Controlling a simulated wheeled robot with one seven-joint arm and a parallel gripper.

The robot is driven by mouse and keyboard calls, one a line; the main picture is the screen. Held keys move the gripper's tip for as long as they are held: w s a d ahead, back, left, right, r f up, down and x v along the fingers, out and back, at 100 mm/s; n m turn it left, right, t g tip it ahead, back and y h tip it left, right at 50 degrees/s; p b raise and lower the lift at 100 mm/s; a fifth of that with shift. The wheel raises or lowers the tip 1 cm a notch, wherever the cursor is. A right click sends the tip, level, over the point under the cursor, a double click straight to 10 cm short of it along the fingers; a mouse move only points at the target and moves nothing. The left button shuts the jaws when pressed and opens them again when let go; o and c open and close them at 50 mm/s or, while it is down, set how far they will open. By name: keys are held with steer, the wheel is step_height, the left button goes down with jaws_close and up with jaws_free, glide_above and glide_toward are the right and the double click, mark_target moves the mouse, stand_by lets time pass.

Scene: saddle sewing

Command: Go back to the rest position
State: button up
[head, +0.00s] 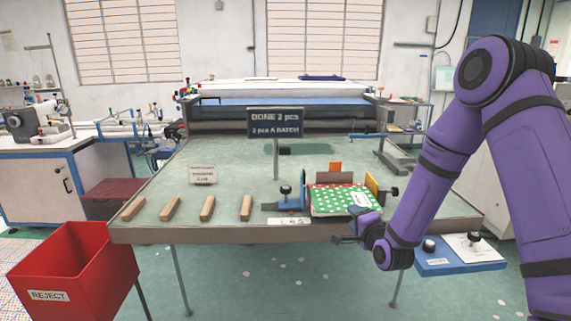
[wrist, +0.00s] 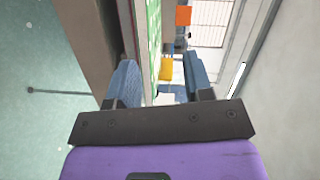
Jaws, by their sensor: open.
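My gripper (head: 348,239) is at the end of the purple arm, low at the front edge of the table (head: 200,236). It is just in front of the green dotted piece (head: 328,202), which lies in a clamp fixture (head: 285,206). In the wrist view my gripper (wrist: 160,85) has its two blue fingers apart. The green piece's edge (wrist: 154,30) shows beyond and between the fingers. I see nothing held. Whether a finger touches the table edge or the piece, I cannot tell.
Several wooden blocks (head: 170,209) lie along the table's front left. A sign (head: 275,123) stands mid-table. A red reject bin (head: 75,265) stands at front left. A blue tray (head: 460,262) is at right, close to my arm. The floor in front is free.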

steer(key=s+d+r+n+g+h, duration=0.25)
steer(key=s+r+n, duration=0.2)
steer(key=r, duration=0.45)
steer(key=s+d+r+n+g+h, duration=0.1)
steer(key=s+r+n+g, duration=0.25)
steer(key=s+r, duration=0.4)
steer(key=s+d+r+n+g, duration=0.1)
steer(key=s+r, duration=0.4)
steer(key=s, duration=0.8)
steer(key=s+d+r+n+g, duration=0.2)
steer(key=s+r+n+g, duration=0.2)
steer(key=s, duration=1)
steer(key=shift+d+r+n, duration=0.15)
steer(key=shift+r+n, duration=0.2)
steer(key=shift+n, duration=0.05)
